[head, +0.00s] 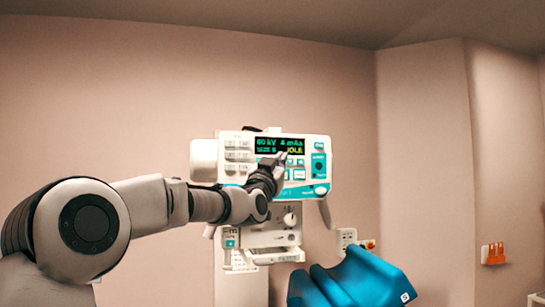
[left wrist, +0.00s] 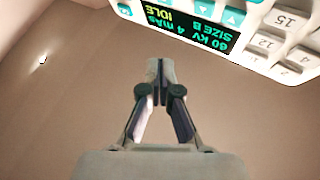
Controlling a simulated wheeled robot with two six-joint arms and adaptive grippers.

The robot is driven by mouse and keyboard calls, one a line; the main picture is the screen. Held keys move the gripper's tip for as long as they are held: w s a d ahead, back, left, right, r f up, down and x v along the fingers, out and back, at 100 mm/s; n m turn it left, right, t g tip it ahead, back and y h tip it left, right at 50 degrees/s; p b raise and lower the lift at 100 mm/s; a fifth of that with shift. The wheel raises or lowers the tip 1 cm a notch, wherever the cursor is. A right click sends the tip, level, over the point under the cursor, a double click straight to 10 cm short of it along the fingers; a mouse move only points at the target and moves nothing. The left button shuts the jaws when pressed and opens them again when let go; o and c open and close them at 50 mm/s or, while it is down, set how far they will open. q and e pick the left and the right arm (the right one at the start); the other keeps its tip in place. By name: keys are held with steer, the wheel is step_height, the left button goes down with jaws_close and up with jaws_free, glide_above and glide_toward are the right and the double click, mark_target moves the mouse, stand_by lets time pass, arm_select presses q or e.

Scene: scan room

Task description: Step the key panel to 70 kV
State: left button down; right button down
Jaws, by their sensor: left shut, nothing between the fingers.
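The key panel (head: 238,170) is a white unit on the far wall with grey and teal keys. Its dark display (head: 270,144) reads 60 kV, 4 mAs, SIZE B and IDLE. The display also shows upside down in the left wrist view (left wrist: 195,27), beside grey number keys (left wrist: 271,44). My left gripper (head: 284,157) is shut and empty, its tips in front of the panel near the display's lower right edge. The closed fingers show in the left wrist view (left wrist: 160,70), below the panel in the picture. My left wrist hides some lower keys.
A white unit with a knob (head: 290,219) is below the panel. A blue folded object (head: 362,280) stands at the lower right. Orange items (head: 494,253) hang on the right wall. The wall space around the panel looks clear.

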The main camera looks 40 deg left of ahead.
arm_select(q)
steer(key=w+a+p, duration=0.4)
steer(key=shift+a, duration=0.35)
stand_by(1.2)
steer(key=shift+w+a, duration=0.25)
steer(key=shift+a, duration=0.1)
steer(key=shift+w+a+p, duration=0.25)
steer(key=shift+p, duration=0.3)
stand_by(0.3)
steer(key=shift+s+d+b, duration=0.55)
steer(key=shift+d+b, duration=0.1)
steer(key=shift+b, duration=0.35)
